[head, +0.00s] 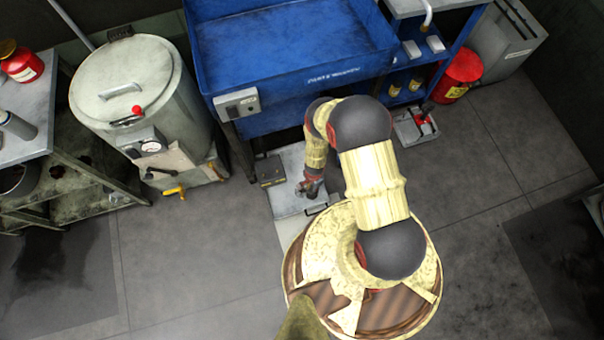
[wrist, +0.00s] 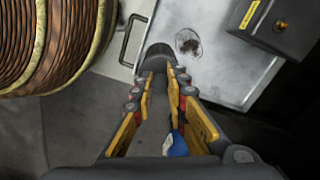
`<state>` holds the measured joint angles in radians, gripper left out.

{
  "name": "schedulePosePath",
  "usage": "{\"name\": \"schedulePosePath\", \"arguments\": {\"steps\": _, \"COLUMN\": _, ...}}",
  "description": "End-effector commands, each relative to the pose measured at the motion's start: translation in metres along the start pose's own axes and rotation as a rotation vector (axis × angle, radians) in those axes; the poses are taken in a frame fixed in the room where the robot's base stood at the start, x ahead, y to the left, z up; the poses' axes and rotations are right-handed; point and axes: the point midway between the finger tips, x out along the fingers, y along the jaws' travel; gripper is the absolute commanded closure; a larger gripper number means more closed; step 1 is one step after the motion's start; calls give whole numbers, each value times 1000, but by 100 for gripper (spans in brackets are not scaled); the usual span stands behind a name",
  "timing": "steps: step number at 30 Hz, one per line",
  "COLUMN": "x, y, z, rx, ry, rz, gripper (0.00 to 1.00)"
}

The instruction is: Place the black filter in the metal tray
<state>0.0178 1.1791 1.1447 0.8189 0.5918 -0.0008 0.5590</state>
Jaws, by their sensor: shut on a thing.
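My gripper (wrist: 162,78) is shut on a dark cylinder, which looks like the black filter (wrist: 157,52), in the wrist view. The filter's end shows at and beyond the fingertips; the fingers hide part of it. It is over a pale grey metal surface (wrist: 215,75) with a handle and a dark round mark; I cannot tell whether they touch. In the head view my gripper (head: 309,189) points down at this surface (head: 287,203), and the filter is not clear there. I cannot tell whether this surface is the metal tray. A shallow grey tray (head: 407,131) with a red item lies further right.
A blue parts washer (head: 290,45) stands just behind my arm. A dark box (head: 269,171) sits beside the gripper. A grey drum (head: 130,90) and shelving (head: 70,180) stand left, a red can (head: 461,72) right. Floor to the right is mostly clear.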

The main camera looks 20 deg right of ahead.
Motion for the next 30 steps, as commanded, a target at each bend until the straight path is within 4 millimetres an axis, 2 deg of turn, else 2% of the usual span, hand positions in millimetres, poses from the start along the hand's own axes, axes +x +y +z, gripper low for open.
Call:
{"name": "schedulePosePath", "arguments": {"steps": 1, "x": 6, "y": -6, "z": -2, "rx": 0, "ry": -1, "rz": 1, "gripper": 100}}
{"name": "schedulePosePath", "arguments": {"steps": 13, "x": 26, "y": -49, "z": -17, "rx": 0, "ry": 0, "rz": 1, "gripper": 100}}
{"name": "schedulePosePath", "arguments": {"steps": 30, "x": 75, "y": -87, "z": -30, "rx": 0, "ry": 0, "rz": 0, "gripper": 100}}
